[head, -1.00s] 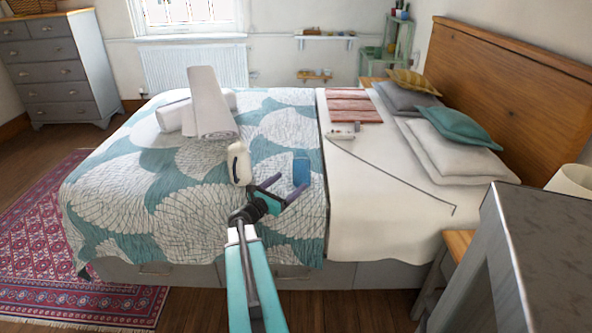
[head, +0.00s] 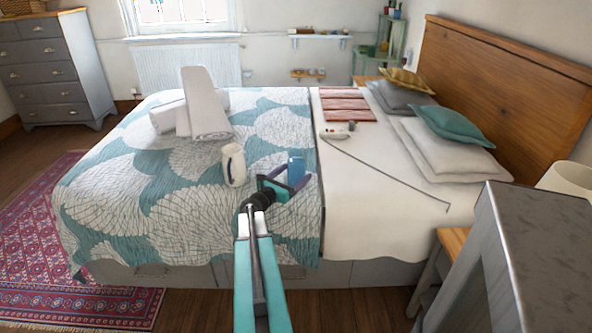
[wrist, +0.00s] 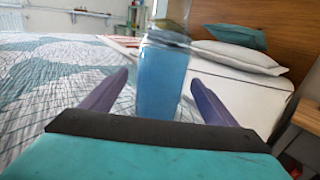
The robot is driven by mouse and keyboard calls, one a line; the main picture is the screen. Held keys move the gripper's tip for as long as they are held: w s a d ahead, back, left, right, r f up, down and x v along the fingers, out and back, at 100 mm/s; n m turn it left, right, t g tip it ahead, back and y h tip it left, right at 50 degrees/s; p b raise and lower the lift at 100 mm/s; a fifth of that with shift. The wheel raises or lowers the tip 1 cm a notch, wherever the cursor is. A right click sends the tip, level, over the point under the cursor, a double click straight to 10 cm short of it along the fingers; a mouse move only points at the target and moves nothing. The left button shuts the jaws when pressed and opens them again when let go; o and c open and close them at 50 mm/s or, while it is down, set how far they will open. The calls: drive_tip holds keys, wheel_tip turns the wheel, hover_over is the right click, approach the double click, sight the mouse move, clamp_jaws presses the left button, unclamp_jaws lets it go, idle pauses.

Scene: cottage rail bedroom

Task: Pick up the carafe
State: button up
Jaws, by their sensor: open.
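The carafe (head: 297,170) looks like a blue vessel standing upright on the bed, near the edge of the patterned quilt. In the wrist view the carafe (wrist: 162,80) fills the middle, with a blue body and a clear, glassy top. My gripper (head: 284,180) is open and low over the bed, right at the carafe. In the wrist view my gripper (wrist: 159,80) has one purple finger on each side of the carafe, with a visible gap on both sides. The carafe's base is hidden behind the gripper's palm.
A white jug (head: 233,165) stands on the quilt just left of my gripper. Rolled white towels (head: 203,110) lie further back. A thin bent rod (head: 395,175) and pillows (head: 450,150) are on the right. A grey furniture piece (head: 540,240) stands at the near right.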

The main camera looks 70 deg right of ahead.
sight(302, 167)
drive_tip(key=shift+s+d, duration=0.1)
drive_tip(key=shift+d, duration=0.3)
drive_tip(key=shift+p+x, duration=0.35)
drive_tip(key=shift+x, duration=2.25)
drive_tip(key=c, duration=1.7)
